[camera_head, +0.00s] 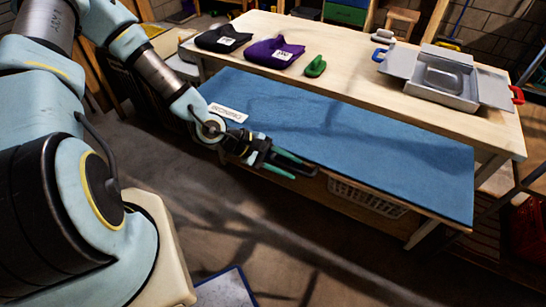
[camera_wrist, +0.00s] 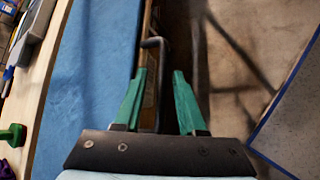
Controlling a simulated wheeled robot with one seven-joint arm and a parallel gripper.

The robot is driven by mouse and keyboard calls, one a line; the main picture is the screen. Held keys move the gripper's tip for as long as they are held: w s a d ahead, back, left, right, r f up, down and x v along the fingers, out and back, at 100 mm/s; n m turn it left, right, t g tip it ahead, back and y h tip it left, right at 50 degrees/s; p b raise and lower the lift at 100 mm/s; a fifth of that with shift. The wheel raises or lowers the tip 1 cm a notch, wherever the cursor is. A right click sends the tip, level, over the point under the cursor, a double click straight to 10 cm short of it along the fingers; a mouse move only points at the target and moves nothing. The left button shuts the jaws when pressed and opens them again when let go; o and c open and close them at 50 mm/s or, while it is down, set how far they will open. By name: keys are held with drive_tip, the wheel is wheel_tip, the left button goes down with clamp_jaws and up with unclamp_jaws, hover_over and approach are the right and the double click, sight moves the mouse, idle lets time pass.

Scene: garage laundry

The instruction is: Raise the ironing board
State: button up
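The ironing board (camera_head: 380,150) is a long blue padded surface, level and lower than the wooden table beside it. It also shows at the left of the wrist view (camera_wrist: 85,80). My gripper (camera_head: 300,171) has green fingers and is at the board's front edge, near its middle. In the wrist view my gripper (camera_wrist: 160,72) is open, with a gap between its fingertips. A dark bent rod (camera_wrist: 153,42) shows beside the board's edge and runs down between the fingers in the picture. I cannot tell whether the fingers touch it. The board's legs are mostly hidden.
The wooden table (camera_head: 350,50) behind the board holds folded dark cloth (camera_head: 222,39), purple cloth (camera_head: 272,53), a green item (camera_head: 315,66) and a grey case (camera_head: 445,80). A white basket (camera_head: 367,196) is below the board. A blue-edged panel (camera_head: 226,290) lies on the otherwise open floor in front.

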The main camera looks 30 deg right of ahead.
drive_tip(key=p+v, duration=0.4)
drive_tip(key=v, duration=0.6)
idle(0.5)
drive_tip(key=w+a+m+t+y+b, duration=0.1)
drive_tip(key=w+a+m+t+y, duration=0.1)
drive_tip(key=w+a+y, duration=0.45)
drive_tip(key=w+a+m+t+y+b, duration=0.1)
drive_tip(key=w+a+t, duration=0.25)
drive_tip(key=a, duration=0.65)
drive_tip(key=a+r+m+y+b, duration=0.1)
drive_tip(key=a+r, duration=0.3)
drive_tip(key=r, duration=0.3)
drive_tip(key=a+r+t+b, duration=0.1)
drive_tip(key=a+r+b, duration=0.1)
drive_tip(key=a+r, duration=0.3)
wheel_tip(320, 180, up, 4)
drive_tip(key=shift+f+m+y, duration=0.2)
drive_tip(key=shift+m+y, duration=0.15)
drive_tip(key=shift+m, duration=0.05)
